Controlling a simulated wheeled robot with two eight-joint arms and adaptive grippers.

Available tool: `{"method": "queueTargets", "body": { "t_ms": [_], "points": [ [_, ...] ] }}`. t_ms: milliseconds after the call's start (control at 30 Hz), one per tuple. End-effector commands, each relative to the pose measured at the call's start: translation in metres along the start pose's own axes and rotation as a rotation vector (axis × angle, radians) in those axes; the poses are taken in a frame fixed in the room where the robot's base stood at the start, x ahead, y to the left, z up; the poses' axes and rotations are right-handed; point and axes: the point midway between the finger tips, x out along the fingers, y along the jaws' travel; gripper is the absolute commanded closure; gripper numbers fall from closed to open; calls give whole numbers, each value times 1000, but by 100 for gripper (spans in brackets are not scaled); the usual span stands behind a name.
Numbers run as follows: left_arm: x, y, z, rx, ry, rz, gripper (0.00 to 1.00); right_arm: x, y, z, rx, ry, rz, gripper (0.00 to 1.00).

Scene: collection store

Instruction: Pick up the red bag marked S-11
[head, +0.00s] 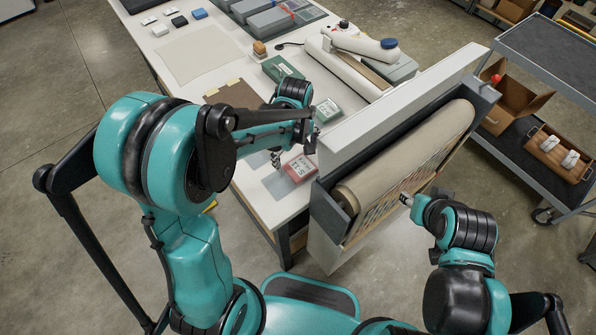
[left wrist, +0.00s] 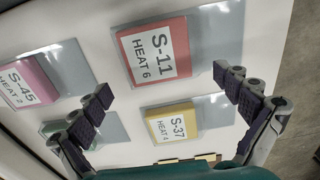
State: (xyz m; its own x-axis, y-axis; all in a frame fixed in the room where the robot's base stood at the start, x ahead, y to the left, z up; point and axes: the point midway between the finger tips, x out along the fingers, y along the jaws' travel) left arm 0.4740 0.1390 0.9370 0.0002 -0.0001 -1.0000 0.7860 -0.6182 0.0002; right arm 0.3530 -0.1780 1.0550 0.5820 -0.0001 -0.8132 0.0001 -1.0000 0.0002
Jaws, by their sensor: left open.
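The red bag marked S-11 (head: 299,168) lies flat near the table's front edge in the head view. In the left wrist view the red bag (left wrist: 181,45) shows its white label, "S-11 HEAT 6", inside a clear margin. My left gripper (left wrist: 163,84) is open and empty, its fingers apart below the bag in that picture. In the head view the left gripper (head: 292,151) hangs beside the bag, partly hidden by its own arm. My right gripper (head: 406,199) is by the fabric roll at right; its jaws are too small to read.
A yellow bag S-37 (left wrist: 184,118) and a pink bag S-45 (left wrist: 38,75) lie nearby; a green one is partly behind a finger. A white panel (head: 400,110) with a fabric roll (head: 400,155) stands right of the bag. A grey trolley (head: 550,60) is farther right.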

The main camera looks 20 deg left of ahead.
Motion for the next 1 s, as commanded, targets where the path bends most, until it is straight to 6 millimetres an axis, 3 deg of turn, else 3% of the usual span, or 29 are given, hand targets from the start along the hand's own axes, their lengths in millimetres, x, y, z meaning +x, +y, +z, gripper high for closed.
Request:
{"method": "queueTargets", "body": {
  "t_ms": [100, 333, 367, 533, 567, 1000],
  "points": [
    [19, 0, 0, 1, 0, 0, 0, 7, 0, 5, 0, 0, 0, 60],
    [19, 0, 0, 2, 0, 0, 0, 6, 0, 4, 0, 0, 0, 60],
    [19, 0, 0, 2, 0, 0, 5, 6, 0, 4, 0, 0, 0, 60],
    [19, 0, 0, 2, 0, 0, 50, 6, 0, 4, 0, 0, 0, 60],
    [19, 0, 0, 2, 0, 0, 52, 6, 0, 4, 0, 0, 0, 60],
    [12, -1, 0, 2, 0, 0, 52, 3, 0, 2, 0, 0, 0, 60]
  ]
}}
